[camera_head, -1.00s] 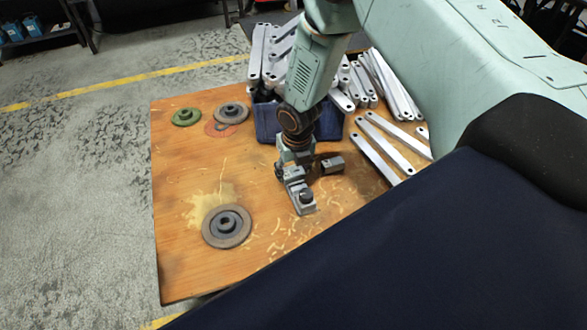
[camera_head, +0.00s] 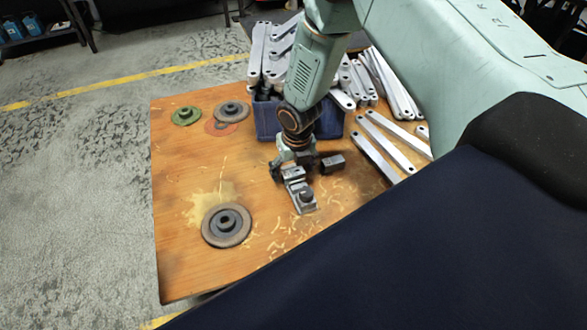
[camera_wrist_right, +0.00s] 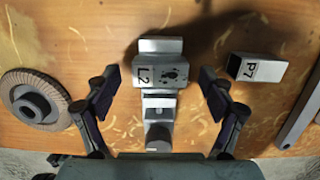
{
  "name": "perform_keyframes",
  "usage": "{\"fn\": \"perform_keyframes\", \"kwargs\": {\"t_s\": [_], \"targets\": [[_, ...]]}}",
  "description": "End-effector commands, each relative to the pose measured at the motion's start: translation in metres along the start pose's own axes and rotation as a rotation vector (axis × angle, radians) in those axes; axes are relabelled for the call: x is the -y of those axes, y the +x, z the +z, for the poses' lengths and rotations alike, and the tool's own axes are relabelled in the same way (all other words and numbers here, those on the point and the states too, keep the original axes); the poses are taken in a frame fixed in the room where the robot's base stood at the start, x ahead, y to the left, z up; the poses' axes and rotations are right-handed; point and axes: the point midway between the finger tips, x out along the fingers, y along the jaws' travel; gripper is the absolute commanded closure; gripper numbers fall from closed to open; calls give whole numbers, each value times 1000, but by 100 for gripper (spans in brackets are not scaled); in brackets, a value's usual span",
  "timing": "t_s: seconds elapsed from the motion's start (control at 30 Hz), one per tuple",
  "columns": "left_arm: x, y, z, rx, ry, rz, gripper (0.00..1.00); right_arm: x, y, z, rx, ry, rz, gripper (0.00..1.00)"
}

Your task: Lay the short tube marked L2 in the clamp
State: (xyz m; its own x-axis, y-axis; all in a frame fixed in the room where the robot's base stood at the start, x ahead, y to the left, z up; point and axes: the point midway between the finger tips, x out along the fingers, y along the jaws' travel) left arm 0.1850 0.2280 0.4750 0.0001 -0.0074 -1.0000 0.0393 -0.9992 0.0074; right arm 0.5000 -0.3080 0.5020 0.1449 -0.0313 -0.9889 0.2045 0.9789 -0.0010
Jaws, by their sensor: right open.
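The short tube marked L2 (camera_wrist_right: 158,78) is a grey block-like piece. In the right wrist view it lies across the grey clamp (camera_wrist_right: 159,112), between the clamp's far block and its screw end. In the head view the clamp (camera_head: 304,198) stands on the wooden board, and the tube is partly hidden under my arm. My right gripper (camera_wrist_right: 164,84) is open, with one dark finger on each side of the tube and a visible gap to both. The right gripper also shows in the head view (camera_head: 293,168), over the clamp. My left gripper is out of view.
Another short tube marked P7 (camera_wrist_right: 257,69) lies right of the clamp. A grinding disc (camera_head: 227,226) lies at the front left, with more discs behind. A blue bin (camera_head: 268,118) of metal bars stands behind, with loose bars (camera_head: 384,153) at right.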

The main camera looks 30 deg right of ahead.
Motion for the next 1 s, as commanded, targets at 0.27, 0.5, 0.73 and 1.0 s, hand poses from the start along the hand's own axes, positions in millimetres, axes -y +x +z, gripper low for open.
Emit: {"fn": "perform_keyframes", "kwargs": {"t_s": [0.27,0.5,0.73,1.0], "targets": [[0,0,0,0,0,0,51,0,-6,1,1,0,1,18],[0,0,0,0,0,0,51,0,-44,1,3,0,2,18],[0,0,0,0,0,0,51,0,-87,1,3,1,2,18],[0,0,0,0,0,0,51,0,-116,0,1,1,1,18]]}}
